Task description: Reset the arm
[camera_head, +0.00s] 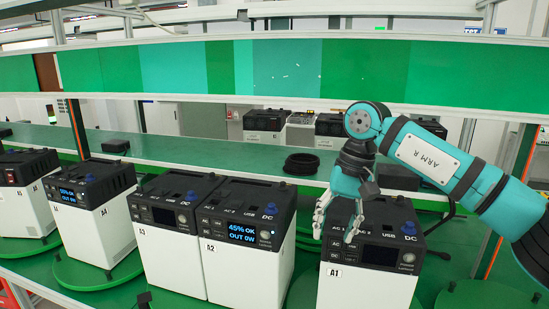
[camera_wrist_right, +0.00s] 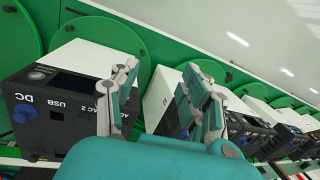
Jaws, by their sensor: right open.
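My right arm (camera_head: 430,160), marked ARM R, comes in from the right. Its gripper (camera_head: 335,232) points down, open and empty, in front of the upper left of the black top of power station A1 (camera_head: 365,287). In the head view its fingers overlap that top; I cannot tell whether they touch it. In the right wrist view the open gripper (camera_wrist_right: 160,78) shows its two fingers spread, with a black and white power station (camera_wrist_right: 65,95) at left behind them. My left gripper is not in view.
Power stations A2 (camera_head: 245,265), A3 (camera_head: 170,260) and A4 (camera_head: 95,225) stand to the left; A2's lit screen reads 45% OK, OUT 0W. Green turntables lie under the units. Behind are a green shelf (camera_head: 230,160), a black cable coil (camera_head: 301,164) and more units.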

